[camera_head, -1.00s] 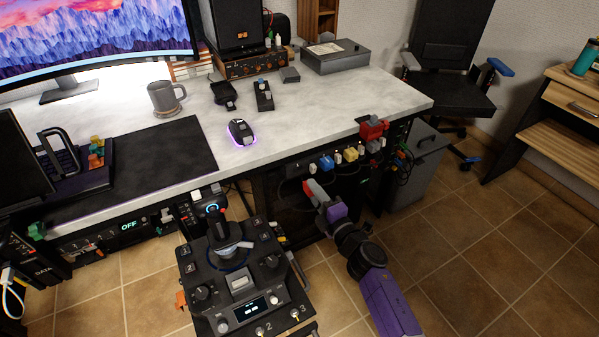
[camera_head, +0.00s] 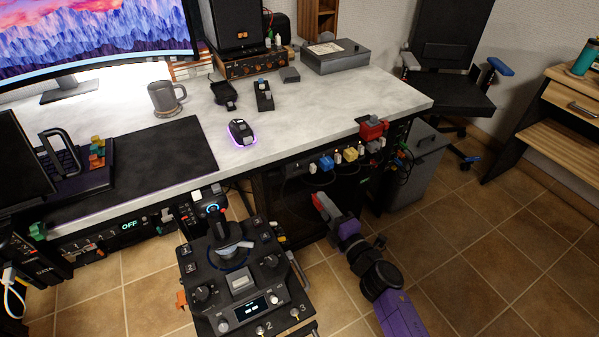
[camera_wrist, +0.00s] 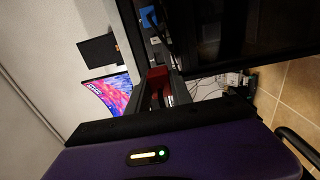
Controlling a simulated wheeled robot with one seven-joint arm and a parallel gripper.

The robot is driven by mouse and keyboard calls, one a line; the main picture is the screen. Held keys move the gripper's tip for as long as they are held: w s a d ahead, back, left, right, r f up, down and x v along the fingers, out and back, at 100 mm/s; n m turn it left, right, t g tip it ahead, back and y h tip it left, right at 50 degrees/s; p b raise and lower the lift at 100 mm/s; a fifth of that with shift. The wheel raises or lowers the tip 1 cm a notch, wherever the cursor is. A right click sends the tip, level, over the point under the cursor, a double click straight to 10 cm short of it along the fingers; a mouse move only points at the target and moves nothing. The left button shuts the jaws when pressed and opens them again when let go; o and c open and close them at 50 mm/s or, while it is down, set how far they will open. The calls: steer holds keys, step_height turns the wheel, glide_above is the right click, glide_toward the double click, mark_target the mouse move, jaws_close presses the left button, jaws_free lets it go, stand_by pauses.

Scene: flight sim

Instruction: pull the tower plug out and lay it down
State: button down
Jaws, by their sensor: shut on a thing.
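My gripper (camera_head: 326,210) is in front of the dark recess under the desk's front edge, its tip pointing up and left. A red piece shows at its fingertips in the head view. In the wrist view, my gripper (camera_wrist: 160,92) has its fingers around a red block, which looks like the tower plug (camera_wrist: 157,73). The jaws are closed on it, and it appears clear of the row of sockets. Its far end and any pins are hidden.
A row of coloured plugs and switches (camera_head: 350,154) runs under the desk edge, with a red clamp-like block (camera_head: 373,129) above. A control box with a joystick (camera_head: 236,265) stands at left. The desktop (camera_head: 310,105) has bare room. Tiled floor (camera_head: 480,260) is open at right.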

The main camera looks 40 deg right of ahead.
steer(key=shift+v, duration=1.95)
steer(key=shift+r, duration=0.1)
step_height(320, 180, up, 20)
steer(key=p, duration=1.8)
steer(key=shift+p, duration=0.3)
steer(key=shift+f, duration=0.25)
